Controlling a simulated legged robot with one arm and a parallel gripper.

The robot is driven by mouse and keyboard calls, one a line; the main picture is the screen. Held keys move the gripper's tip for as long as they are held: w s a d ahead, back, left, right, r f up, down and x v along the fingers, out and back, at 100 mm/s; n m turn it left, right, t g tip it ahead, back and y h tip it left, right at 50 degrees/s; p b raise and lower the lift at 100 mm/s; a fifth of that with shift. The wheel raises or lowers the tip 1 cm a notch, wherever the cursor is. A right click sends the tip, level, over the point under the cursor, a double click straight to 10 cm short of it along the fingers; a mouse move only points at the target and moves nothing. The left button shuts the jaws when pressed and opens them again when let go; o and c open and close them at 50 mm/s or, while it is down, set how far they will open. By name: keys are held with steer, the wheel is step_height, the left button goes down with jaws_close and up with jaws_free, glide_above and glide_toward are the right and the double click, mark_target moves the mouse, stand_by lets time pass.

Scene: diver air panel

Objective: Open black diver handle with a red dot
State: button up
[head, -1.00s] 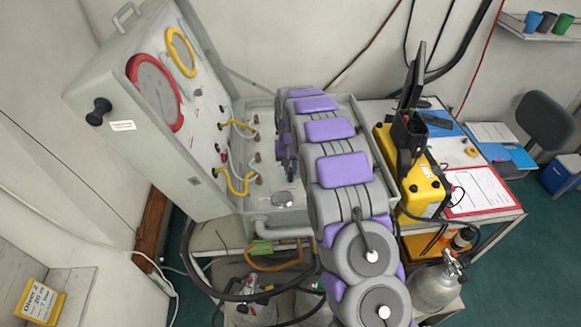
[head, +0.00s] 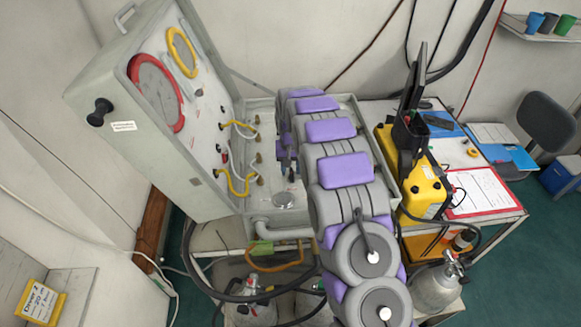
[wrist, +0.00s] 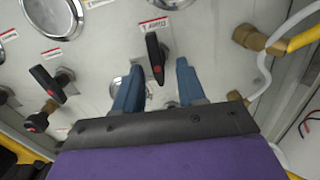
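A black handle with a red dot (wrist: 155,55) stands out from the light grey panel in the wrist view, below a small red-edged label. My gripper (wrist: 157,80) is open, with one blue finger on each side of the handle's lower end. Gaps show between the handle and both fingers, and nothing is held. A second black handle with a red dot (wrist: 47,84) sits to the left.
A brass fitting with a yellow hose (wrist: 255,40) and a white hose is close on the right in the wrist view. A black knob (wrist: 37,122) is at lower left. In the head view, the raised lid with gauges (head: 155,90) stands left of my arm, and a yellow case (head: 424,190) right.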

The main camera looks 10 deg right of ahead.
mark_target(291, 172)
steer(key=shift+r, duration=0.1)
step_height(291, 172, up, 17)
steer(key=shift+p, duration=0.3)
steer(key=shift+r, duration=0.1)
stand_by(0.4)
steer(key=s+d+r+g+b, duration=0.1)
steer(key=s+d+r+b, duration=0.1)
steer(key=s, duration=1)
steer(key=s+d+r+b, duration=0.2)
steer(key=s+d, duration=0.1)
steer(key=s, duration=0.9)
steer(key=s+f+b, duration=0.1)
steer(key=s+f, duration=0.2)
steer(key=s, duration=0.5)
steer(key=s+d+f+b, duration=0.1)
steer(key=s+f, duration=0.1)
steer(key=s, duration=0.7)
steer(key=s+f+b, duration=0.1)
steer(key=s+f, duration=0.2)
steer(key=s, duration=0.6)
steer(key=shift+d+f+n+g+b, duration=0.25)
steer(key=shift+f+n+g+b, duration=0.05)
steer(key=shift+f+g+b, duration=0.1)
